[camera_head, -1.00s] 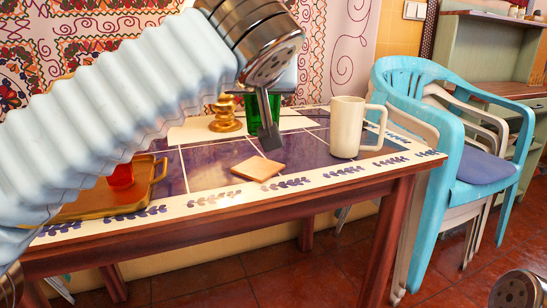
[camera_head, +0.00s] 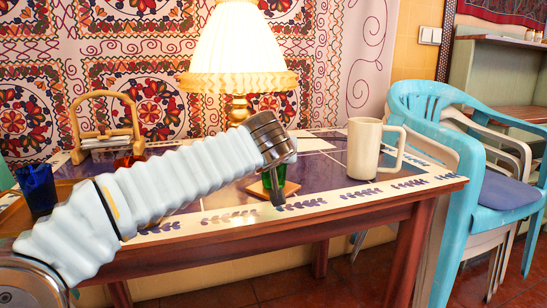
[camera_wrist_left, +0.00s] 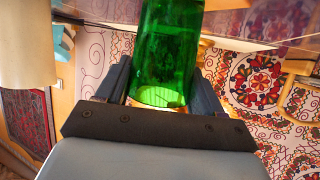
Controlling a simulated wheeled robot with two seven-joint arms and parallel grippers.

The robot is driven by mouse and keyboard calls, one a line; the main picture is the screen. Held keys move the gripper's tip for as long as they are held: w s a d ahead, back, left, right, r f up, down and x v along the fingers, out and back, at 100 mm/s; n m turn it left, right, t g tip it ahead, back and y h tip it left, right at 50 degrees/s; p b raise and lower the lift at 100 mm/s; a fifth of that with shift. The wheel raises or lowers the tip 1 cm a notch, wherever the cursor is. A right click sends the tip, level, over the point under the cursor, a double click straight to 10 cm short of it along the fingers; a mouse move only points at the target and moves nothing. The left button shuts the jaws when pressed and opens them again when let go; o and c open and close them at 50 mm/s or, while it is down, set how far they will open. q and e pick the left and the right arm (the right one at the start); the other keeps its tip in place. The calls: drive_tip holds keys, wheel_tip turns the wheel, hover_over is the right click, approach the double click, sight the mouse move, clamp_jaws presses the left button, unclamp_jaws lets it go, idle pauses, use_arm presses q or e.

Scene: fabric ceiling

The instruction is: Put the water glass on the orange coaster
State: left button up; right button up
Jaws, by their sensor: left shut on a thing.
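A green glass (camera_head: 268,181) stands upright at the orange-tan square coaster (camera_head: 291,188) near the front edge of the table, partly hidden behind my left gripper. In the head view it overlaps the coaster; I cannot tell whether its base touches it. My left gripper (camera_head: 277,192) is shut on the green glass, with a finger in front of it. The left wrist view shows the glass (camera_wrist_left: 168,45) between the two dark fingers (camera_wrist_left: 160,90). My right gripper is out of view.
A cream mug (camera_head: 363,150) stands right of the coaster. A lamp (camera_head: 240,60) is behind my gripper. A blue glass (camera_head: 37,188) and a wooden-handled holder (camera_head: 105,140) are at the left. A turquoise chair (camera_head: 440,120) stands right of the table (camera_head: 335,200).

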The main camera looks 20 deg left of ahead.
use_arm(q)
drive_tip(key=shift+f, duration=0.3)
drive_tip(key=o, duration=1.1)
drive_tip(key=shift+r, duration=0.1)
drive_tip(key=shift+r, duration=0.2)
drive_tip(key=v, duration=1.2)
